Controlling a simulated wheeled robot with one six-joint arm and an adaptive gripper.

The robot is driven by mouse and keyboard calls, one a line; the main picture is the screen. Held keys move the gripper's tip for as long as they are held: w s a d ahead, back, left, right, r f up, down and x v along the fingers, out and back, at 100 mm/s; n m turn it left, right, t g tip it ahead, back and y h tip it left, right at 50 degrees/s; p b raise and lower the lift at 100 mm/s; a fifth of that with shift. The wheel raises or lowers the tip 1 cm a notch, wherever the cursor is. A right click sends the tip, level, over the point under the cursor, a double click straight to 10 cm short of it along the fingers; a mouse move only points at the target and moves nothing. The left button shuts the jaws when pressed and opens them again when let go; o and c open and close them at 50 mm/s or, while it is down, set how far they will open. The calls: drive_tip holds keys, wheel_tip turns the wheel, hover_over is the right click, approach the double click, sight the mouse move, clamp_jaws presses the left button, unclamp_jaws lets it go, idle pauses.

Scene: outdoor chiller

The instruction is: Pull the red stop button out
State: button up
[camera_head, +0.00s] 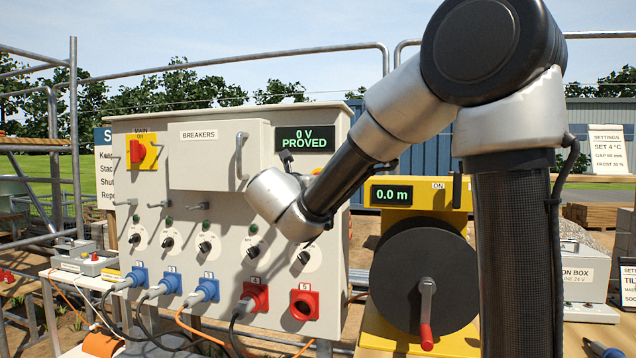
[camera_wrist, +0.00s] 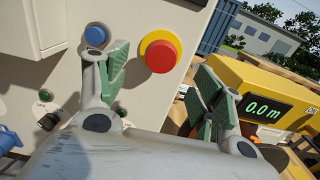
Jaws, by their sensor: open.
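The red stop button (camera_wrist: 163,56) shows in the wrist view as a round red head on a yellow ring, on the beige panel's face. My gripper (camera_wrist: 152,68) is open and empty, with one green-padded finger to the left of the button and the other to its right. The button appears between the fingers in the picture; I see no contact, and the distance in depth is hard to judge.
A blue button (camera_wrist: 96,36) sits left of the stop button, close to my left finger. The beige panel (camera_head: 222,255) carries switches, sockets and a breaker box (camera_head: 205,163). A yellow cable reel (camera_head: 422,275) reading 0.0 m stands to the right, near my arm.

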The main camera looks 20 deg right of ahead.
drive_tip(key=x, duration=0.7)
drive_tip(key=shift+w+d, duration=0.25)
